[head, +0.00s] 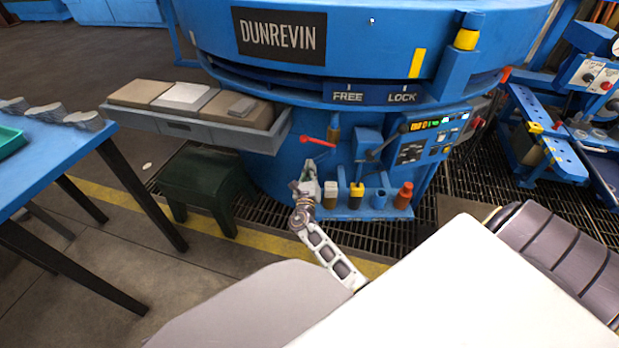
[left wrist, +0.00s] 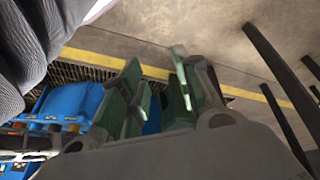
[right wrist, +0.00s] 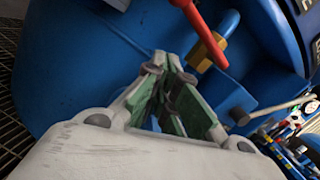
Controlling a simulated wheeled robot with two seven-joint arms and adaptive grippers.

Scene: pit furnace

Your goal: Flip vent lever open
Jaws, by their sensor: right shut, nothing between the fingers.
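A red lever (head: 317,142) on a brass valve body (head: 333,134) sticks out to the left from the front of the blue furnace. In the right wrist view the red lever (right wrist: 201,24) and the brass body (right wrist: 209,50) are just beyond my fingertips. My right gripper (head: 310,166) is just below the lever; in its wrist view (right wrist: 168,62) its green-padded fingers are shut and empty, apart from the lever. A grey-handled lever (head: 383,143) sits on a blue box to the right. No label shows which is the vent lever. My left gripper (left wrist: 158,62) is open and empty.
A grey tray (head: 212,132) and a dark green stool (head: 205,180) stand to the left. A control panel (head: 425,140) is at right.

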